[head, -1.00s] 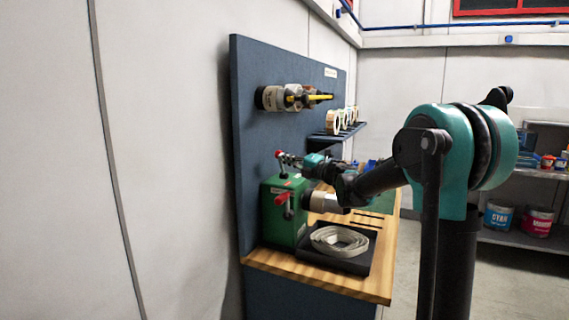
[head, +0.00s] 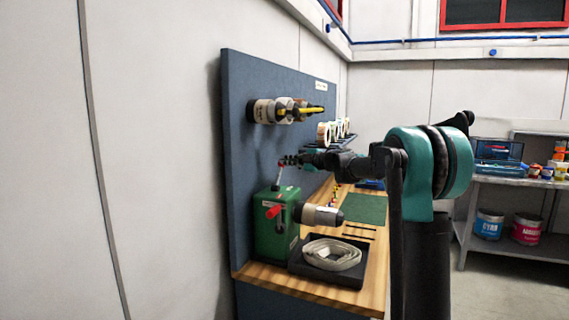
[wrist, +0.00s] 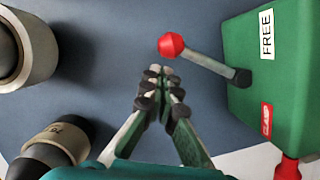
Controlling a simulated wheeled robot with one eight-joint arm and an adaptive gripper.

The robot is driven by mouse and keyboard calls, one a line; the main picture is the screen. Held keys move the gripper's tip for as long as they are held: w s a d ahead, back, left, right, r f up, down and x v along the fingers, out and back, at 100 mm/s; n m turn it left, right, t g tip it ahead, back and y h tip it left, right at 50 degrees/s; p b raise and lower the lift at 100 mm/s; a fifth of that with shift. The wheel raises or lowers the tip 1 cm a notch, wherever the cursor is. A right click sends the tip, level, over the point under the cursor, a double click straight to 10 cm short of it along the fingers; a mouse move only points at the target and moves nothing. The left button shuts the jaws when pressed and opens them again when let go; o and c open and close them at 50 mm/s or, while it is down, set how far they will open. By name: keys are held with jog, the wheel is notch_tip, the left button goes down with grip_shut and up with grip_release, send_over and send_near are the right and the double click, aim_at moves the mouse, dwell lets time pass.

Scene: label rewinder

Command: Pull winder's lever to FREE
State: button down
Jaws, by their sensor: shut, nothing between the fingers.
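The winder is a green box (head: 268,240) at the left of the bench; it also fills the right of the wrist view (wrist: 250,45). Its lever (wrist: 212,65) is a grey rod with a red knob (wrist: 171,45). In the wrist view the rod leans toward the side with the white FREE label (wrist: 266,34), away from the red label (wrist: 267,121), partly cut off. In the head view the lever (head: 279,175) stands nearly upright, leaning slightly right. My gripper (wrist: 160,71) is shut and empty, its tips just beside the knob; contact is unclear.
A black tray (head: 300,266) with a pale coil stands in front. Rolls (head: 262,111) hang on the blue back panel (head: 240,150) above.

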jog(key=shift+w+d+f, duration=0.2)
jog(key=shift+w+d, duration=0.1)
jog(key=shift+w, duration=0.4)
